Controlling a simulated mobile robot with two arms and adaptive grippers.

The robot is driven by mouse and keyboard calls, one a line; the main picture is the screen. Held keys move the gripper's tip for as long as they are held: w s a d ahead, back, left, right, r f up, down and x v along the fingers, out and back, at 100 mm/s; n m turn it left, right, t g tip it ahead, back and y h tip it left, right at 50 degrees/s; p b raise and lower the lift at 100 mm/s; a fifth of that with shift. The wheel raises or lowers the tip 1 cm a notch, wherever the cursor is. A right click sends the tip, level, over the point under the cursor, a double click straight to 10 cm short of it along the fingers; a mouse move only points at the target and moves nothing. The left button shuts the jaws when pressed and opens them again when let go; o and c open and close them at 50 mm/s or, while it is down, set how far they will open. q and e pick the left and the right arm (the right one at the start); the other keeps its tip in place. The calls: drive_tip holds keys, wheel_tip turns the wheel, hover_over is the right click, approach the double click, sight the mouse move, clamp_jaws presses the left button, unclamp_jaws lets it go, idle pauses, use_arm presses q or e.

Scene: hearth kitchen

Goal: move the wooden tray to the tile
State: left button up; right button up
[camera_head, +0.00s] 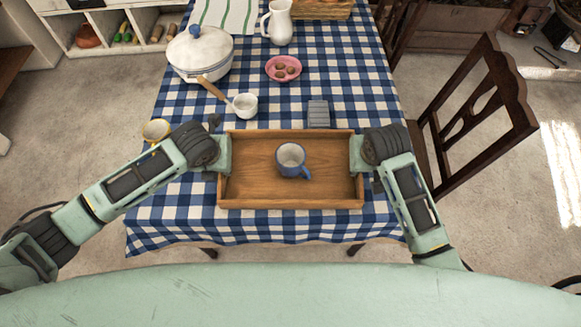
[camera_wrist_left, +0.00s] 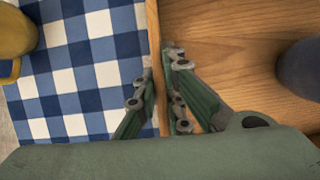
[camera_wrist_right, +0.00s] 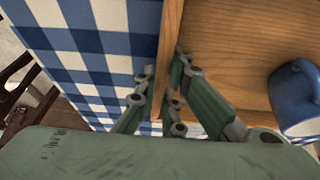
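The wooden tray (camera_head: 250,190) is near the front edge of the checked table, with a blue mug (camera_head: 291,160) upright inside it. My left gripper (camera_head: 223,155) is at the tray's left wall, one finger on each side of it; the wall also shows between the fingers in the left wrist view (camera_wrist_left: 154,50). My right gripper (camera_head: 356,153) pinches the right wall in the same way, as the right wrist view shows (camera_wrist_right: 170,45). A small grey ribbed slab (camera_head: 318,113), which looks like the tile, lies just behind the tray. I cannot tell whether the tray is lifted.
A yellow mug (camera_head: 155,130) stands left of the tray. A chair (camera_head: 485,100) stands at right. The cloth right of the slab is clear.

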use_arm(q)
drive_tip(key=shift+w+r, duration=0.1)
drive_tip(key=shift+r, duration=0.05)
clamp_jaws()
use_arm(e)
drive_tip(key=shift+r, duration=0.15)
clamp_jaws()
